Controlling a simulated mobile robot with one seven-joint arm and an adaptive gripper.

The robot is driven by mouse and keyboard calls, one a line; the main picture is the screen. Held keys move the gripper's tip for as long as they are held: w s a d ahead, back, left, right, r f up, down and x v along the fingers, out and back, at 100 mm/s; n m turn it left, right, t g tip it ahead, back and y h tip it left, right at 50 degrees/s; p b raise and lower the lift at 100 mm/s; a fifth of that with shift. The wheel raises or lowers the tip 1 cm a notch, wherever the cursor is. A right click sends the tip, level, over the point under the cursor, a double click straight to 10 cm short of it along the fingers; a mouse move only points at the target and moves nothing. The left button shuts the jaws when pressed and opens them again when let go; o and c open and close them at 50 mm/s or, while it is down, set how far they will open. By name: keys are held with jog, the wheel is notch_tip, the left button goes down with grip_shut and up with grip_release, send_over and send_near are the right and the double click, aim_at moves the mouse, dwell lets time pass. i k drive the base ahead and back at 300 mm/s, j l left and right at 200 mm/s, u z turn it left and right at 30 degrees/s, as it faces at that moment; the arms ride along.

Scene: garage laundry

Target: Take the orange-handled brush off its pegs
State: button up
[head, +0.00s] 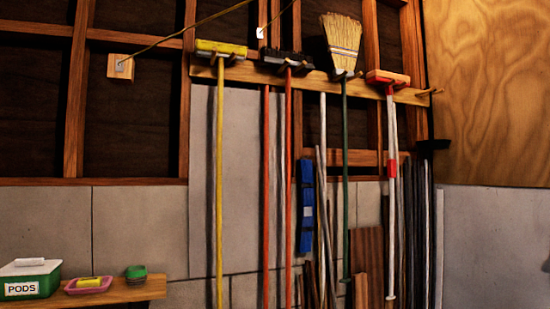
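The orange-handled brush (289,170) hangs upright on the wooden peg rail (235,73), second from the left. Its dark head (280,57) rests at the top on the pegs, and its long orange handle runs straight down past the lower picture edge. My gripper is not in view.
A yellow-handled brush (219,170) hangs to the left. A straw broom (342,42) and a red-and-white-handled brush (391,180) hang to the right. Blue folded material (306,205) and loose boards lean close by. A bench (125,291) stands at lower left.

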aim_at(272, 57)
jog(key=i+j+z, duration=0.2)
jog(key=i, duration=0.25)
jog(key=i+z, duration=0.2)
jog(key=i, duration=0.25)
